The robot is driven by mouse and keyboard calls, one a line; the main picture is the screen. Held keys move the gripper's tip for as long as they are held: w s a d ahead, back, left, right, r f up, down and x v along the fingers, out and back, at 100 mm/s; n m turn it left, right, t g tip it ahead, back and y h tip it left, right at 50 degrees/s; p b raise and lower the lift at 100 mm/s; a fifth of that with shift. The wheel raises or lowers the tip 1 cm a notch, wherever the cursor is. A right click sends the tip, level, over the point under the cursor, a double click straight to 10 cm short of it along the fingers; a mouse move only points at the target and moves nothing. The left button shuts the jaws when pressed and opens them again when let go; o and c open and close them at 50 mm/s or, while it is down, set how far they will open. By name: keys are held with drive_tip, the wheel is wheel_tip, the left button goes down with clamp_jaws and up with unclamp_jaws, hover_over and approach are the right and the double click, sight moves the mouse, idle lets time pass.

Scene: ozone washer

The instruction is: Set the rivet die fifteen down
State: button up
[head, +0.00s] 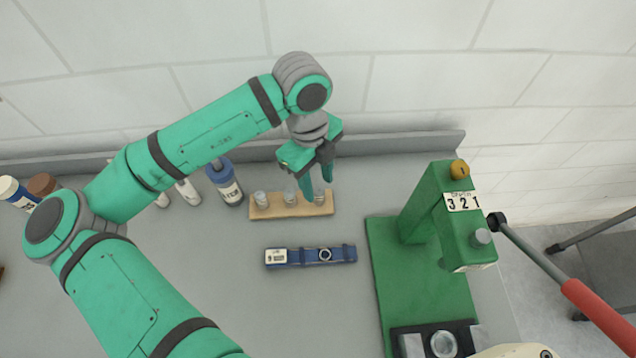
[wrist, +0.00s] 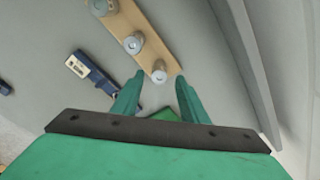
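A tan wooden rack (head: 290,213) stands on the grey bench with three small metal dies in a row. The left die (head: 260,198), middle die (head: 290,195) and right die (head: 318,197) are upright. No number is readable on them, so I cannot tell which is fifteen. My gripper (head: 316,190) points down at the rack's right end. In the wrist view my gripper (wrist: 159,77) is open, its fingertips on either side of the end die (wrist: 159,75), with gaps showing between fingers and die.
A blue gauge (head: 300,257) with a white label and a ring lies in front of the rack. A green press (head: 425,290) with a red-handled lever (head: 600,317) stands right. A blue bottle (head: 225,184) and white bottles (head: 187,192) stand left. Bare bench lies around the gauge.

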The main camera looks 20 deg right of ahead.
wheel_tip(320, 180, up, 10)
drive_tip(key=shift+w+a+r, duration=0.2)
drive_tip(key=shift+w+a, duration=0.15)
drive_tip(key=shift+w, duration=0.1)
idle(0.4)
